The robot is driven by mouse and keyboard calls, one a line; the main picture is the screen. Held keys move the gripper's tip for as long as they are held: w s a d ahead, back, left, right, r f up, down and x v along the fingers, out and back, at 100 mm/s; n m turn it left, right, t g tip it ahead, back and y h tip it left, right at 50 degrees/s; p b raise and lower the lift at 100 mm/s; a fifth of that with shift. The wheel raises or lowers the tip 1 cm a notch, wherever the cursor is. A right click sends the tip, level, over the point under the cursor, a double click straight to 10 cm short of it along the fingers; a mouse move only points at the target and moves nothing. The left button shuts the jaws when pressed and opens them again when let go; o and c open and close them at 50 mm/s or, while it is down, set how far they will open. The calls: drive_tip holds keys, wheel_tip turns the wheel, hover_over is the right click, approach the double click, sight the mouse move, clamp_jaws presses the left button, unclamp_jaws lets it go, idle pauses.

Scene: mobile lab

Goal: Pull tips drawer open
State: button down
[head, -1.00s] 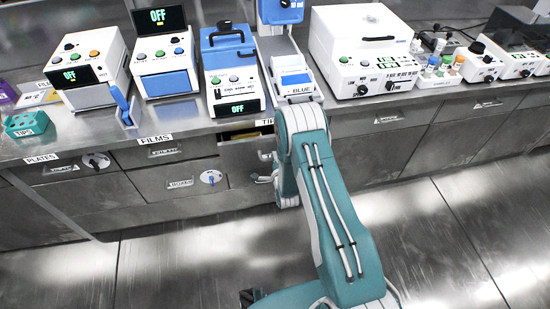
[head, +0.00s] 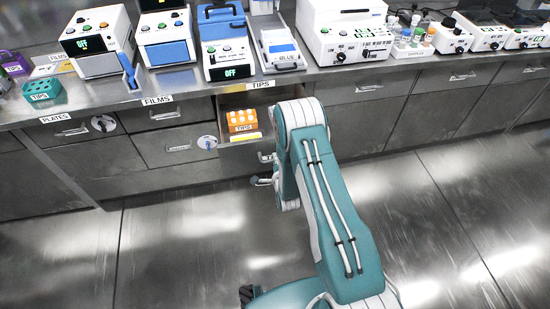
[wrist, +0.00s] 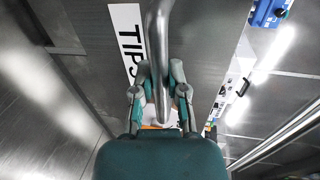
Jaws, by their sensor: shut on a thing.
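The tips drawer (head: 236,156) stands partly open under the counter in the head view, beneath the "TIPS" label (head: 260,85). An orange box labelled TIPS (head: 242,120) sits inside it. In the wrist view, the curved metal drawer handle (wrist: 157,35) runs between the fingers of my gripper (wrist: 160,82), beside a large "TIPS" label (wrist: 128,42). My gripper is shut on the handle. In the head view my arm hides the right part of the drawer and most of the gripper.
Other drawers and cabinets along the counter are shut, including the films drawer (head: 151,115) and plates drawer (head: 70,131). Lab devices line the counter top, with a teal rack (head: 42,91) at left. The floor (head: 440,225) in front is clear at right.

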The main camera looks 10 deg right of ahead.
drive_tip(key=shift+s+a+f, duration=0.1)
drive_tip(key=shift+s+f, duration=0.15)
drive_tip(key=shift+f, duration=0.05)
drive_tip(key=c, duration=0.7)
unclamp_jaws()
drive_tip(key=shift+o, duration=0.3)
drive_tip(key=shift+w+r, duration=0.1)
drive_tip(key=shift+w, duration=0.05)
drive_tip(key=v, duration=1.2)
drive_tip(key=shift+w, duration=0.1)
